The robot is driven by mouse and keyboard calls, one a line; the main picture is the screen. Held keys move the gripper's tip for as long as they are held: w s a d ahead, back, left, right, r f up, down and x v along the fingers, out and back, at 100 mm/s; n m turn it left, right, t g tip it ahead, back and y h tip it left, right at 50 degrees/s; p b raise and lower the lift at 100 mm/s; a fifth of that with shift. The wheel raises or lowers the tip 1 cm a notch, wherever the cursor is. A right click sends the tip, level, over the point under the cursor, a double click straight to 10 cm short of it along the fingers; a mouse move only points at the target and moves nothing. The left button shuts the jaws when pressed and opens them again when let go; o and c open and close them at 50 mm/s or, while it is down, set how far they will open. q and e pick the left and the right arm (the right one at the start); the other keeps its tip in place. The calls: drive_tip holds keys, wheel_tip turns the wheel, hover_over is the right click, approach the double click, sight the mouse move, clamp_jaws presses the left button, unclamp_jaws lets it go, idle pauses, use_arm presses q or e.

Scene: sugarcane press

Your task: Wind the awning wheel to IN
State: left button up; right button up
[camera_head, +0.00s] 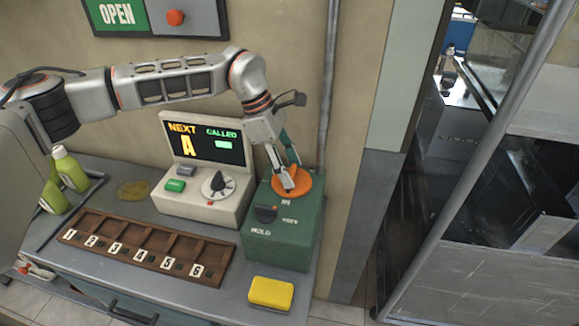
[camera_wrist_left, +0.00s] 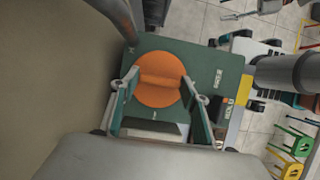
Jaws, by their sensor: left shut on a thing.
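The orange awning wheel (camera_head: 308,183) lies flat on top of a green box (camera_head: 290,250), near its back. In the left wrist view the wheel (camera_wrist_left: 158,92) is a round disc with a raised bar across it. My left gripper (camera_head: 290,188) reaches down onto the wheel from above, its fingers at either side; it is shut on the wheel. In the left wrist view the fingers of my left gripper (camera_wrist_left: 160,92) flank the disc near the ends of the bar. A white label that seems to read IN sits in front of the wheel. My right gripper is not in view.
A yellow block (camera_head: 271,293) lies in front. A wooden numbered tray (camera_head: 146,250) and green bottles (camera_head: 70,170) are further left.

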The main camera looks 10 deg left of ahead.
use_arm(q)
drive_tip(key=o, duration=1.1)
drive_tip(key=v, duration=1.2)
drive_tip(key=shift+r, duration=0.1)
